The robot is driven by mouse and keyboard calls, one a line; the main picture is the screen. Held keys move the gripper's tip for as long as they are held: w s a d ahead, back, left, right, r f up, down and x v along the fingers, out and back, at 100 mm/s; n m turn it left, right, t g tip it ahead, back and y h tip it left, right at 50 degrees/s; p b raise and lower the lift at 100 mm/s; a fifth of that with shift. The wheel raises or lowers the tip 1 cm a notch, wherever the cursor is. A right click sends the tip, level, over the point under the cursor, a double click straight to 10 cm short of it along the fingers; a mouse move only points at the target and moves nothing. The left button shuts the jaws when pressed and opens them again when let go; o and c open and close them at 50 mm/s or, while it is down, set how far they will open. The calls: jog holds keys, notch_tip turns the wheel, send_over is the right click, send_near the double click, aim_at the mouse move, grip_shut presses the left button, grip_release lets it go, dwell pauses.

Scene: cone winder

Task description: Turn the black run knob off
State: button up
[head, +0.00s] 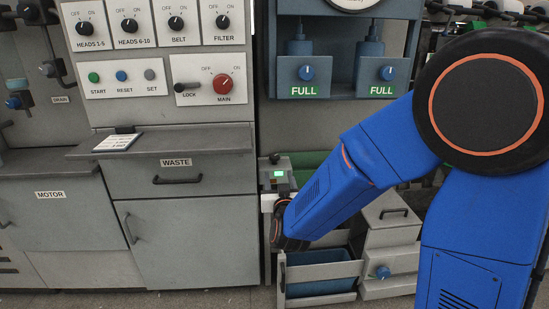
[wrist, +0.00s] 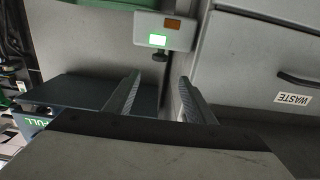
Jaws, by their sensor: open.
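A small grey box (head: 279,178) with a lit green screen stands right of the waste cabinet. A small black knob (head: 275,158) shows at its top, but no run label is readable. The wrist view is upside down; there the box (wrist: 186,37) is at the top, with the black knob (wrist: 160,55) at its lower edge. My gripper (wrist: 158,78) is open and empty, its two fingers apart, with the knob beyond the gap between them and not touched. In the head view my wrist hides the fingers. The knob's setting is too small to tell.
Several black knobs, including the belt knob (head: 176,23), and a red main knob (head: 223,83) are on the panel at upper left. The waste drawer (head: 208,170) is left of the box. An open blue bin (head: 320,283) and a grey box with a handle (head: 391,211) stand low down.

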aim_at(275, 159)
jog(key=w, duration=1.6)
jog(key=c, duration=1)
